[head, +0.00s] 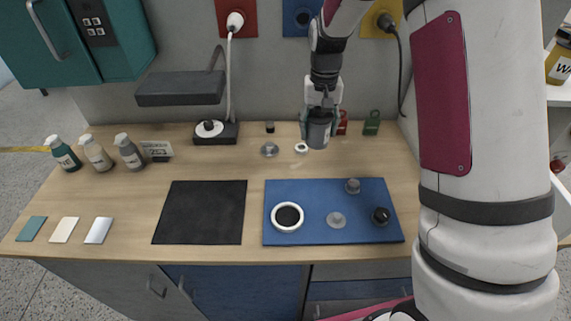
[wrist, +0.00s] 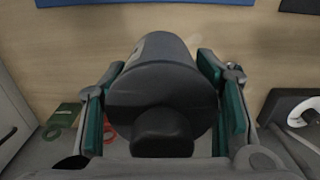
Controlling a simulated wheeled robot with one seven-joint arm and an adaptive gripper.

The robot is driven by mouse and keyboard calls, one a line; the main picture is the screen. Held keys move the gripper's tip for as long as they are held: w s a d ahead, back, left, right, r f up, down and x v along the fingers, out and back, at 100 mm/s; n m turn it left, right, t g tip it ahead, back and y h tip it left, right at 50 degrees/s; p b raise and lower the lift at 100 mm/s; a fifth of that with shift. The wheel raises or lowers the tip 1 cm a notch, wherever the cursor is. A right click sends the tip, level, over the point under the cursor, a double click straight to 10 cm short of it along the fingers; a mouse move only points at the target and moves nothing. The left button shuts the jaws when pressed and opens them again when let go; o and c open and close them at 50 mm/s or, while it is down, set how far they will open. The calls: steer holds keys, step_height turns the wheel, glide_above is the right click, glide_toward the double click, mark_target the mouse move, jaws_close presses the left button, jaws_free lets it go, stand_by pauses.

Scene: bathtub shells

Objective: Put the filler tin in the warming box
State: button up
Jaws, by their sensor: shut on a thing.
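My gripper (head: 320,112) is shut on a dark grey cylindrical tin (head: 319,134) with a knob on its end. It holds the tin over the back of the wooden counter, behind the blue mat. In the wrist view the tin (wrist: 160,85) fills the space between the teal finger pads, its knobbed end towards the camera. A teal box (head: 125,45) with a keypad and a bar handle, apparently the warming box, hangs at the upper left. Its front looks shut, and its inside is hidden.
A lamp with a dark flat head (head: 180,88) stands between the teal box and my gripper. Several bottles (head: 97,152) stand at the left. The blue mat (head: 310,222) holds a white ring and small parts. The black mat (head: 205,212) is bare.

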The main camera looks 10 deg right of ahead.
mark_target(315, 142)
steer(key=f, duration=0.3)
steer(key=f+p, duration=0.1)
steer(key=f, duration=0.1)
steer(key=shift+a, duration=0.25)
steer(key=shift+w+f, duration=0.1)
steer(key=shift+f, duration=2.2)
steer(key=shift+f, duration=0.2)
steer(key=o, duration=1.6)
steer(key=shift+c, duration=0.2)
